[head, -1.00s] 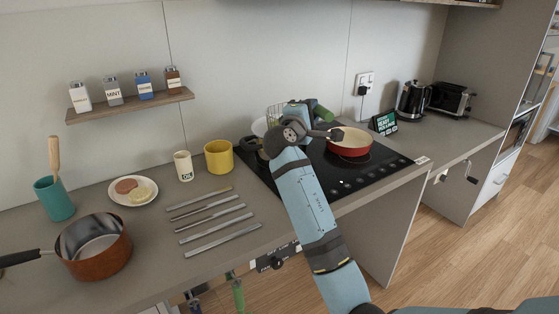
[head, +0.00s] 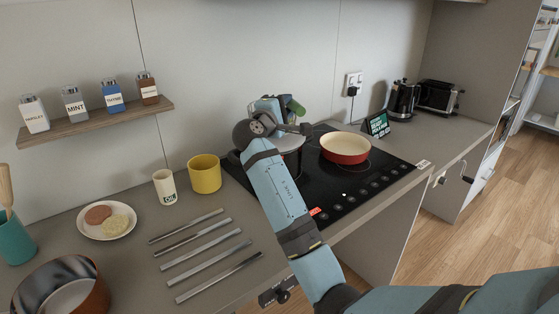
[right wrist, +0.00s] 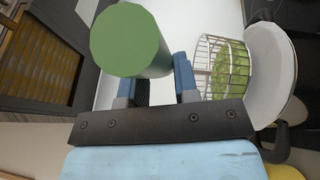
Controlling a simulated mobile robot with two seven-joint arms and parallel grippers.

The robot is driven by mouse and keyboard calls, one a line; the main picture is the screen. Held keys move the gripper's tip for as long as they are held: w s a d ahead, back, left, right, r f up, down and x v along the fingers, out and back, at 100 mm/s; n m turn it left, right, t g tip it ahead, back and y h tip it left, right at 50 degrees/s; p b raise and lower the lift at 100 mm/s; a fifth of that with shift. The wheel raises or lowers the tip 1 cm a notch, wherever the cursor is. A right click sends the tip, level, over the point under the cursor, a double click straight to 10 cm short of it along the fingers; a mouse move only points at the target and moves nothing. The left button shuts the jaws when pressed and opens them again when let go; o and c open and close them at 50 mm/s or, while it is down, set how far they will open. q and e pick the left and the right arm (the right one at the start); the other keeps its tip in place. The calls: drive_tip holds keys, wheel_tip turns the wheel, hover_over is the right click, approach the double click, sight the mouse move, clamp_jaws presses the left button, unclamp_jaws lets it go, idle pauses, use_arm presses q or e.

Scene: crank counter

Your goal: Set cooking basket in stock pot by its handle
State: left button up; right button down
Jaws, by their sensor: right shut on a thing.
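My right gripper (head: 284,108) is shut on the green handle (head: 297,106) of the cooking basket, above the back left of the black cooktop. The handle's round end (right wrist: 127,38) shows large between the blue fingers in the right wrist view. There the wire basket (right wrist: 203,65), with green contents, overlaps the rim of the pale stock pot (right wrist: 272,62); I cannot tell how far it is inside. In the head view the stock pot (head: 292,143) is partly hidden behind my arm, and the basket is hidden. My left gripper is out of view.
A red pan (head: 345,149) stands on the cooktop (head: 378,172), right of the pot. A yellow pot (head: 204,175), an oil cup (head: 165,188), a plate of food (head: 90,230) and several metal bars lie left. A copper saucepan (head: 95,290) is front left.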

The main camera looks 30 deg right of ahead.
wheel_tip(320, 180, down, 16)
idle(0.5)
drive_tip(key=c, duration=1.3)
unclamp_jaws()
drive_tip(key=shift+f, duration=0.15)
drive_tip(key=o, duration=0.4)
drive_tip(key=shift+o, duration=0.2)
